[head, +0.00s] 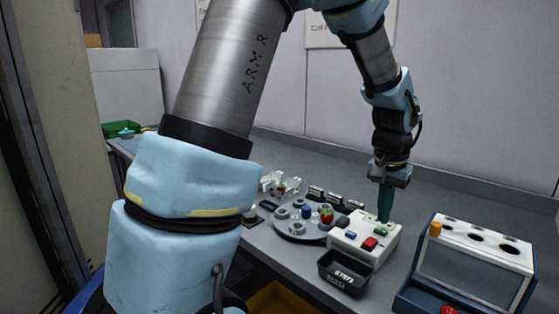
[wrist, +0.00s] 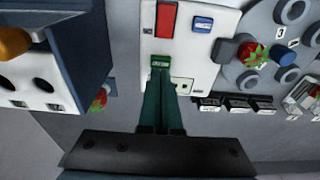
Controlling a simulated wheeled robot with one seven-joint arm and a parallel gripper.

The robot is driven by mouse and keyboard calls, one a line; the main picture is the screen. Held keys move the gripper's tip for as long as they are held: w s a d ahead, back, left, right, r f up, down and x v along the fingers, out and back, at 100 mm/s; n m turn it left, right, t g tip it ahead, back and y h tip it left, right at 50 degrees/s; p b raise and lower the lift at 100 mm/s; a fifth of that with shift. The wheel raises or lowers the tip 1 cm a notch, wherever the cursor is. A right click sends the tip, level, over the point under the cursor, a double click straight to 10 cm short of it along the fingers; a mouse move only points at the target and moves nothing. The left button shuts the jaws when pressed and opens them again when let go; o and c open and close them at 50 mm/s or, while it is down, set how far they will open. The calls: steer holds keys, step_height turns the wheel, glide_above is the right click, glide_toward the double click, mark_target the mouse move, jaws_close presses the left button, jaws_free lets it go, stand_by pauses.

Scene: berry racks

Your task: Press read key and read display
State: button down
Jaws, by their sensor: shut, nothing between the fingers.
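The white reader box (head: 390,247) stands on the counter below my gripper (head: 384,219). It has a red key (head: 370,243), a blue key (head: 350,236) and a green key (head: 382,231) on top. In the wrist view, the green key (wrist: 160,61) with small pale lettering lies right at the tips of my gripper (wrist: 160,72). My dark green fingers are shut and empty, pointing down. I cannot tell whether they touch the key. The red key (wrist: 165,19) and blue key (wrist: 203,24) lie beyond it. No display reading is legible.
A grey round carousel (head: 290,232) with a red berry (head: 326,213) stands left of the box. A black labelled bin (head: 344,272) is in front of it. A white rack with holes (head: 485,250) stands at the right. Small black labelled holders (head: 335,198) sit behind the carousel.

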step_height(320, 180, up, 6)
steer(key=p, duration=0.4)
steer(key=shift+f, duration=0.2)
steer(key=s+a+f+n, duration=0.1)
steer(key=s+a+n, duration=0.1)
steer(key=a, duration=1.3)
steer(key=s+a+f+n, duration=0.2)
steer(key=a+n, duration=0.3)
steer(key=a, duration=1)
steer(key=shift+t+y, duration=0.3)
steer(key=shift+y, duration=0.1)
steer(key=c, duration=1.6)
jaws_free()
steer(key=shift+w, duration=0.1)
